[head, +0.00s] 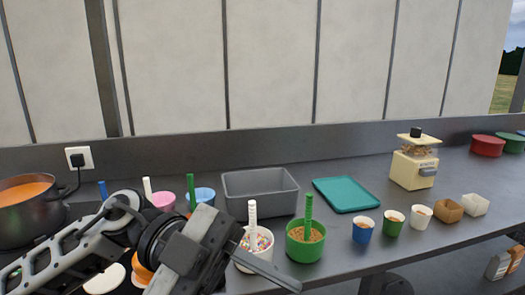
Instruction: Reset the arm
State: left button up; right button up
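My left arm comes in from the lower left, and its gripper (268,273) is low in the head view, in front of the counter's tubs. A light grey finger points to the lower right, past the front of the tub of sprinkles (240,262). The other finger is not clearly seen, so I cannot tell whether the gripper is open or shut. I see nothing held in it. The arm hides parts of the things behind it. My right gripper is out of view.
A pot of orange liquid (28,202) stands at left. A green tub (304,250), grey bin (262,208), teal tray (346,194) and several small cups (393,228) stand on the counter (440,185). A cream machine (414,170) stands farther right.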

pick_arm(q)
jog(key=w+r+n+t+h, duration=0.1)
jog(key=w+n+t+h, duration=0.5)
jog(key=n+t+h, duration=0.35)
jog(key=w+a+f+n+t+y, duration=0.3)
jog(key=f+n+t+y, duration=0.3)
jog(key=n+t, duration=0.2)
jog(key=w+a+f+n+t+y, duration=0.3)
jog(key=f+n+t+y, duration=0.35)
jog(key=n+t, duration=0.2)
jog(key=s+a+f+n+g+y, duration=0.1)
jog(key=s+a+f+g+y, duration=0.1)
jog(key=s+f, duration=0.2)
jog(key=s+a+f+n+g+y, duration=0.1)
jog(key=s+a+f+g+y, duration=0.2)
jog(key=f, duration=0.8)
jog(key=s+a+f+n+g+y, duration=0.1)
jog(key=s+a+f+g+y, duration=0.1)
jog(key=s+f, duration=0.3)
notch_tip(320, 180, down, 3)
jog(key=shift+a+f+y, duration=0.1)
jog(key=shift+a+y, duration=0.25)
jog(key=shift+y, duration=0.25)
